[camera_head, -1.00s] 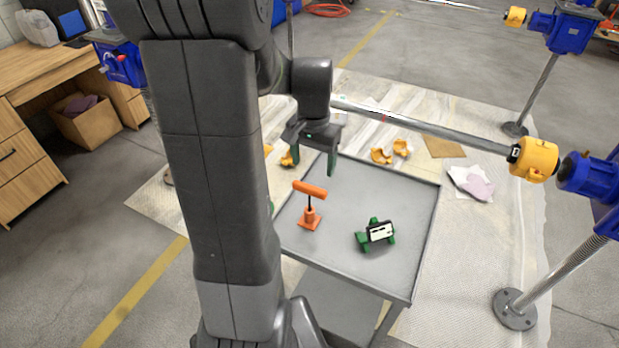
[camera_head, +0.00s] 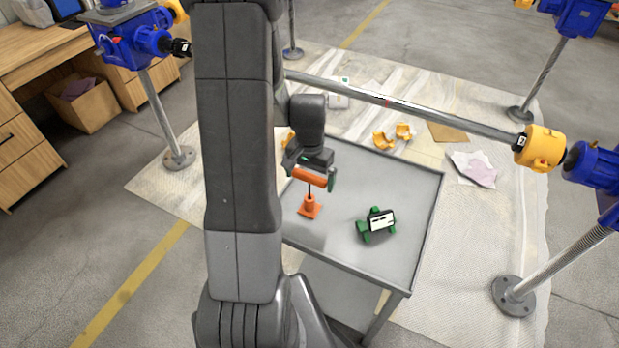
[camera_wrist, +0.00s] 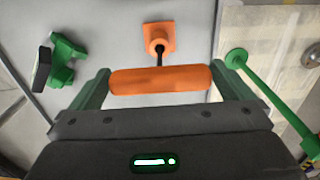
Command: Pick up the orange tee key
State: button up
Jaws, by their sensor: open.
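The orange tee key (camera_head: 311,177) stands upright in its orange holder (camera_head: 309,207) on the grey cart. In the wrist view its orange crossbar handle (camera_wrist: 160,80) lies lengthwise between the two green fingers of my gripper (camera_wrist: 161,88), with a dark shaft leading to the orange holder (camera_wrist: 159,38). My gripper (camera_head: 312,178) is open around the handle, one finger near each end. A small gap shows at the left end; contact at the right end I cannot tell. In the head view, part of the gripper hides the handle's left end.
A green stand with a dark-framed white panel (camera_head: 378,224) sits on the cart to the right of the key. The grey cart top (camera_head: 400,180) is otherwise mostly clear. A long metal shaft (camera_head: 430,113) with a yellow coupling (camera_head: 540,148) runs behind the cart. A green rod (camera_wrist: 262,85) shows right of the fingers.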

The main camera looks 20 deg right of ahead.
jog(key=shift+f, duration=0.2)
jog(key=c, duration=1.1)
notch_tip(320, 180, up, 10)
jog(key=shift+r, duration=0.1)
